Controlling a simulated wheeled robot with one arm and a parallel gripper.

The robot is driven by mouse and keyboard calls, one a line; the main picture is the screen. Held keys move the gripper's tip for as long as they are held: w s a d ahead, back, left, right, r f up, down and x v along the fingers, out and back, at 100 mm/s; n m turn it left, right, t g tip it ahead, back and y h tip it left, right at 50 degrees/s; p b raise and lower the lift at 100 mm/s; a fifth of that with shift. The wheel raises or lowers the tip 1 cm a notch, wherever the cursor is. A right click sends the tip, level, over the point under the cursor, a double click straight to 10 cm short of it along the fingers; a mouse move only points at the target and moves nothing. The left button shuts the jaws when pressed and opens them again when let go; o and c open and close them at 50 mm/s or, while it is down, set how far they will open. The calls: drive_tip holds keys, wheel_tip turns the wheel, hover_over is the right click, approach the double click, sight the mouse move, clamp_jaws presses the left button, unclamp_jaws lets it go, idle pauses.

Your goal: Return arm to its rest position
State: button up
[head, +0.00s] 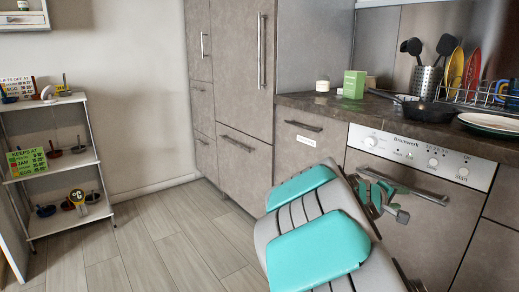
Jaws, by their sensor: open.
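My arm (318,245), grey with turquoise pads, rises from the bottom of the head view and reaches toward the oven front. My gripper (382,197) is at its far end, small and partly hidden behind the arm. It is open, and I see nothing held in it.
The counter (385,107) holds a pan (430,112), a green box (354,84), a utensil holder and a dish rack with plates. Drawers and tall cabinets (230,70) stand behind. A shelf rack (58,162) stands at left. The floor (150,240) between is clear.

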drive_tip(key=s+a+f+m+g+y, duration=0.1)
drive_tip(key=s+a+f+g+y, duration=0.1)
drive_tip(key=s+a, duration=0.6)
drive_tip(key=s+a+f+m+g+y+p, duration=0.1)
drive_tip(key=s+a+f+g+y, duration=0.2)
drive_tip(key=s+a, duration=0.6)
drive_tip(key=s+a+f+m+g+y+p, duration=0.1)
drive_tip(key=s+a+f+g+y, duration=0.2)
drive_tip(key=s, duration=1.9)
drive_tip(key=a+f+y, duration=0.2)
drive_tip(key=a+y, duration=0.2)
drive_tip(key=a, duration=0.2)
drive_tip(key=shift+s+f+m+y, duration=0.3)
drive_tip(key=shift+s+f+m, duration=0.1)
